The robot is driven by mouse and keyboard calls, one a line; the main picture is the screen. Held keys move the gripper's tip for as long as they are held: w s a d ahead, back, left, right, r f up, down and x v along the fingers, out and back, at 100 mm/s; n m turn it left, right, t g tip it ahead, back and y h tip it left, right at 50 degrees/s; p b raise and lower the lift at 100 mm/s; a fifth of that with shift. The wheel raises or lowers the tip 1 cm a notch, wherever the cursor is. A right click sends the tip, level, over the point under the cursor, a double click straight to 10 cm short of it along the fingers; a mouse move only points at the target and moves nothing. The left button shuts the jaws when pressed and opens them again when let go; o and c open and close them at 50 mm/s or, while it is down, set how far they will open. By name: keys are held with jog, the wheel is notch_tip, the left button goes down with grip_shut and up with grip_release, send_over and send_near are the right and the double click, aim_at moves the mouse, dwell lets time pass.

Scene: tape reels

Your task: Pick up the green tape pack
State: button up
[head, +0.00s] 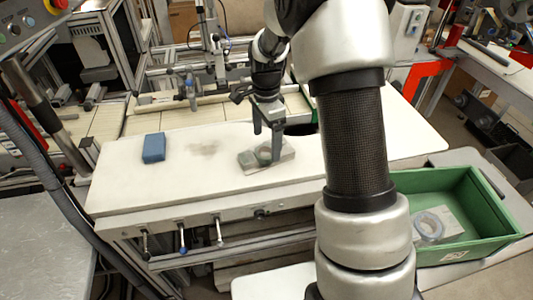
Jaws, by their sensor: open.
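The green tape pack (250,160) lies on the white worktable, right of its middle. It looks like a pale, clear-sided block with dark green round shapes inside; its details are blurred. My gripper (267,147) points down over the pack with its jaws open. One finger is at the pack's far side and the other comes down in front of its right part, hiding some of it. I cannot tell whether the fingers touch the pack.
A blue block (154,147) stands on the white worktable (125,185), left of the pack. A green crate (470,240) at the right holds a clear ring-shaped reel (429,227) on a pale piece. Machine rails and frames stand behind the table. The table's left front is clear.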

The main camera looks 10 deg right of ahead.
aim_at(267, 150)
notch_tip(267, 150, down, 4)
jog(key=shift+s+r, duration=0.1)
jog(key=shift+r, duration=0.15)
